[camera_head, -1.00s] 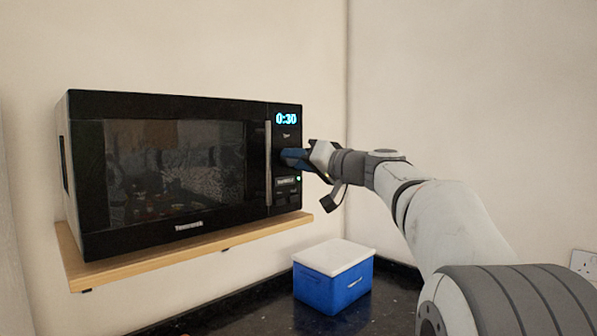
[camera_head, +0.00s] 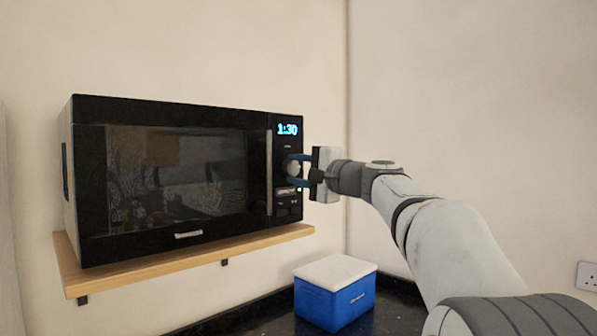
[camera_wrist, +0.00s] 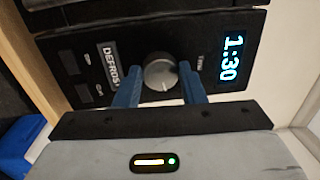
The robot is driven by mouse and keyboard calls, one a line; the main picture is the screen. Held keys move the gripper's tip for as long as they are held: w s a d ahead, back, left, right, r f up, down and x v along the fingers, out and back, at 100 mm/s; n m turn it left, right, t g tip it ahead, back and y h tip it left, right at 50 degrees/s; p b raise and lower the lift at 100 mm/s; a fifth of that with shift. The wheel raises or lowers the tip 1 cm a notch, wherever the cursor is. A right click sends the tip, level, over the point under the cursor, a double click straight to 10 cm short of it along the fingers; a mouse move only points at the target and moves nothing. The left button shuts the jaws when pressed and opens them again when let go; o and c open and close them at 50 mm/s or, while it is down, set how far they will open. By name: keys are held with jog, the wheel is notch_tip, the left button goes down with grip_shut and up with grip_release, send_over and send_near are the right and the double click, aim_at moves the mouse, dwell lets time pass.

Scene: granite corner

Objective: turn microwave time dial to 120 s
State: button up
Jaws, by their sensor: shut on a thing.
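The black microwave (camera_head: 176,110) sits on a wall shelf, its door shut. Its display (camera_head: 287,130) reads 1:30, and the wrist view also shows 1:30 on the display (camera_wrist: 232,60). The round silver time dial (camera_wrist: 160,73) is on the control panel below the display; it also shows in the head view (camera_head: 293,168). My gripper (camera_head: 298,170) faces the panel with its blue fingers on either side of the dial, shut on it. In the wrist view my gripper (camera_wrist: 160,88) has one finger at each side of the dial.
A DEFROST button (camera_wrist: 109,64) and smaller buttons lie beside the dial. The door handle (camera_head: 269,172) is close to the left of my gripper. The wooden shelf (camera_head: 190,262) is below the microwave. A blue box with a white lid (camera_head: 335,295) stands on the dark counter underneath.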

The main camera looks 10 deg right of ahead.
jog(key=m+p, duration=0.1)
jog(key=m, duration=0.3)
jog(key=shift+r, duration=0.1)
jog(key=shift+m+h+p, duration=0.4)
jog(key=shift+m+p, duration=0.3)
jog(key=shift+m, duration=1.7)
jog(key=o, duration=1)
jog(key=b+v, duration=0.2)
jog(key=v, duration=0.6)
jog(key=shift+a, duration=0.1)
